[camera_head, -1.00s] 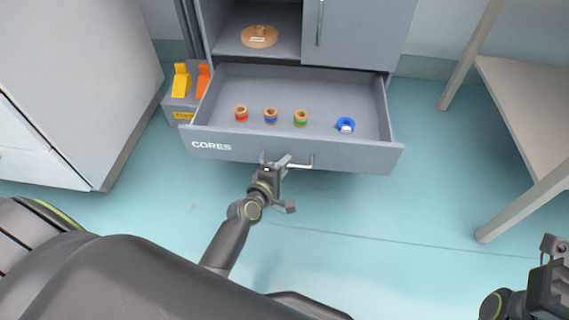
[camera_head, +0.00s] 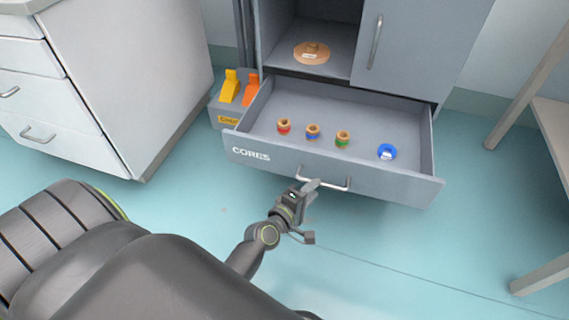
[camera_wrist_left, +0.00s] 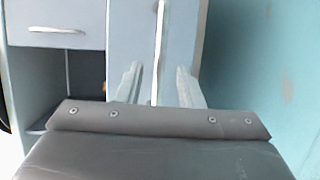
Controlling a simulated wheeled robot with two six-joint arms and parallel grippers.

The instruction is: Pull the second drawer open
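A grey drawer (camera_head: 390,186) labelled CORES stands pulled out from the grey cabinet in the head view. I cannot tell whether it counts as the second drawer. Its bar handle (camera_head: 335,187) is on the front face. My left gripper (camera_head: 308,187) is at the handle's left end, overlapping it. In the left wrist view its two fingers (camera_wrist_left: 158,85) are apart, with a pale strip running between them, and neither finger visibly presses on it. Inside the drawer are three small cores with red, blue and green bands (camera_head: 313,132) and a blue ring (camera_head: 386,151). My right gripper is out of view.
A shelf above the drawer holds a round wooden piece (camera_head: 312,53). A bin with yellow and orange pieces (camera_head: 229,87) stands left of the drawer. A white drawer unit (camera_head: 75,145) is at left, a table (camera_head: 550,115) at right. Floor before the drawer is open.

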